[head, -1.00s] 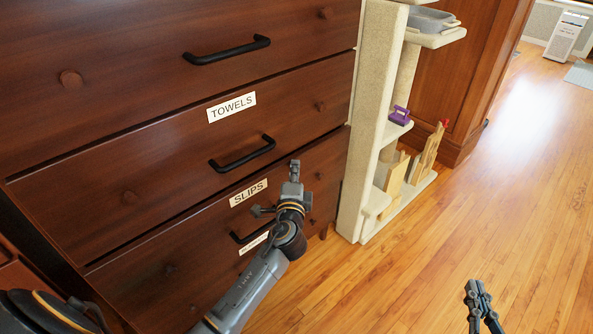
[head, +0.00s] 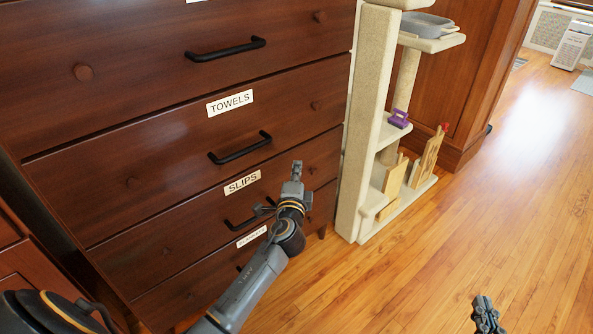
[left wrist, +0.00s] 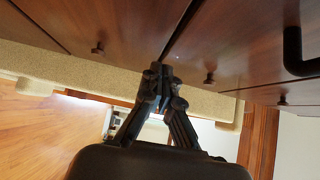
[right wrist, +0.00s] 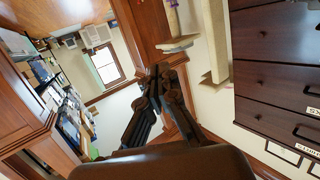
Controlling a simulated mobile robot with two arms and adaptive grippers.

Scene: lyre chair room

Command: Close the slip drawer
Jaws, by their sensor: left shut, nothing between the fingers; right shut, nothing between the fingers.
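The slip drawer (head: 150,233) is in the dark wood chest in the head view. It carries a SLIPS label (head: 242,181) and a black bar handle (head: 238,223). Its front looks about flush with the drawers around it; I cannot tell if a small gap stays. My left gripper (head: 296,168) is shut and empty, in front of the right part of this drawer. In the left wrist view its fingertips (left wrist: 160,76) are close to the wood fronts; contact is unclear. My right gripper (head: 483,303) is shut and empty, low over the floor at right.
The TOWELS drawer (head: 165,140) is above, and another labelled drawer (head: 190,292) is below. A beige shelf tower (head: 357,140) stands right beside the chest, with a purple object (head: 399,118) and wooden boards on it. The wood floor (head: 520,190) at right is clear.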

